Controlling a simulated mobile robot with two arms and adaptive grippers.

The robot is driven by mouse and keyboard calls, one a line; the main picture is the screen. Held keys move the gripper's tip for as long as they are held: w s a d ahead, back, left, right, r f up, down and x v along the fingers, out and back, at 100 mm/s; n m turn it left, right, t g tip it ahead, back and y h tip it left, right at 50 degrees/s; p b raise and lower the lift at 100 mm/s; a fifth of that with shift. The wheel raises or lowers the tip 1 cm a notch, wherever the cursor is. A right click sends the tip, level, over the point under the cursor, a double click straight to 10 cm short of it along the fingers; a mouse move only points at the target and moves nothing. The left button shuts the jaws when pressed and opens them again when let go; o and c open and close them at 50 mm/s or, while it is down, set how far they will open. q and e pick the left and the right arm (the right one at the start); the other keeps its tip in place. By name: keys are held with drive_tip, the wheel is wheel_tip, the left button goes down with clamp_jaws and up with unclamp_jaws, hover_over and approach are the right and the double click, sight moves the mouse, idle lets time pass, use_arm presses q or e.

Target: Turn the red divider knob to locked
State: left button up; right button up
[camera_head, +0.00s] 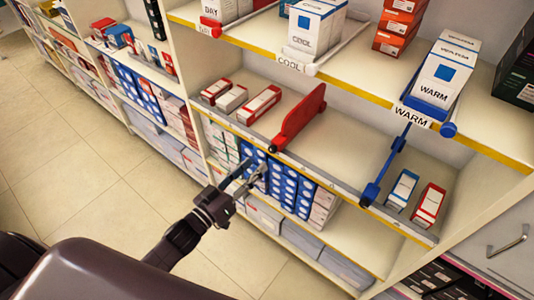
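The red divider (304,114) stands upright on the middle shelf, running from front to back. Its small red knob (275,149) is at the front end, by the shelf's front edge. My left gripper (257,171) is in front of the shelves, below and left of the knob in the picture. Its two fingers are apart with nothing seen between them, and it does not appear to touch the knob. The knob's lock marking is too small to read. My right gripper is out of view.
A blue divider (392,160) stands farther right on the same shelf. Red-and-white boxes (262,104) lie left of the red divider. Blue-and-white boxes (285,190) fill the shelf below, behind my gripper. The tiled floor (80,170) at left is clear.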

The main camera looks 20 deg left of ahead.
sight(270, 150)
use_arm(q)
drive_tip(key=p+x, duration=0.1)
drive_tip(key=x, duration=0.6)
drive_tip(key=shift+w+f, duration=0.15)
drive_tip(key=shift+c, duration=0.2)
clamp_jaws()
